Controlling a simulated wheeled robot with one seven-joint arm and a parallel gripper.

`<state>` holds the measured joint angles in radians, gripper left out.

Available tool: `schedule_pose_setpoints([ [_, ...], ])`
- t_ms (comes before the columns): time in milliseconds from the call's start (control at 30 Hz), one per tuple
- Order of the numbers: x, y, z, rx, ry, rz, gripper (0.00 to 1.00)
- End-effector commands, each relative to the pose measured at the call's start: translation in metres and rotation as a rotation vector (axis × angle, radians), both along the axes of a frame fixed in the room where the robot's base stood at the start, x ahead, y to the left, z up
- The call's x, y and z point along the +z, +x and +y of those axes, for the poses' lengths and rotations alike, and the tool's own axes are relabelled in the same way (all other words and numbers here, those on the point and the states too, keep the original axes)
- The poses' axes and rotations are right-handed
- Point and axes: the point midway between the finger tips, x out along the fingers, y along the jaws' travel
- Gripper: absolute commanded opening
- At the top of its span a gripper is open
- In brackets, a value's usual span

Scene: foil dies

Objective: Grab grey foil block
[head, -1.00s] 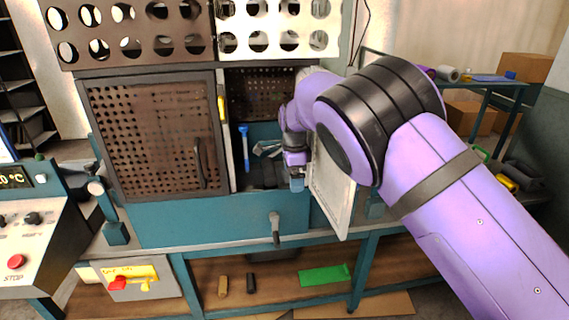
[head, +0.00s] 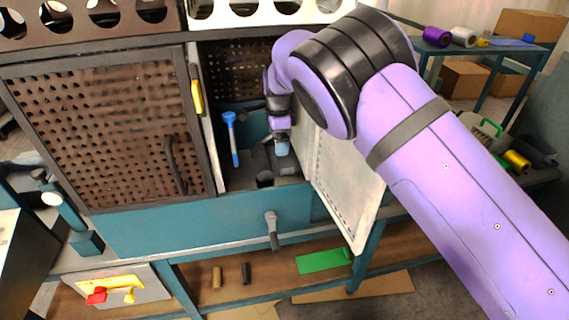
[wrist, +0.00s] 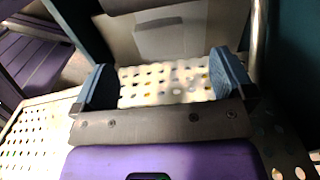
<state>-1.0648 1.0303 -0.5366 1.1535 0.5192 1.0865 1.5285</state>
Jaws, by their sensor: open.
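My gripper (head: 282,147) is inside the open right bay of the teal cabinet, seen side-on in the head view. In the wrist view its two blue-padded fingers (wrist: 163,80) stand wide apart with nothing between them. A dark grey blocky shape (head: 262,165) lies on the bay floor just below and left of the fingers; I cannot tell for sure that it is the grey foil block. In the wrist view a grey block-like body (wrist: 155,38) with a paler panel is beyond the fingertips, over a perforated pale plate (wrist: 160,90). My gripper partly hides the bay.
A blue-headed tool (head: 232,135) stands left in the bay. A perforated brown door (head: 100,125) covers the left bay. A handle (head: 272,230) sticks out below.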

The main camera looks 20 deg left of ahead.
Motion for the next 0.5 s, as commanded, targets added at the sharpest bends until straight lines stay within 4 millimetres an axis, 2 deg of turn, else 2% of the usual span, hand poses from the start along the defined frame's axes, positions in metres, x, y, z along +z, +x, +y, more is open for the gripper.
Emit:
schedule_pose_setpoints([
  [33,-0.010,-0.001,-0.001,0.000,-0.004,0.002,1.00],
  [133,-0.024,0.000,-0.001,0.000,-0.003,0.001,1.00],
  [367,-0.038,0.000,-0.001,0.000,-0.001,0.000,1.00],
  [500,-0.055,0.000,-0.004,-0.001,-0.004,0.000,1.00],
])
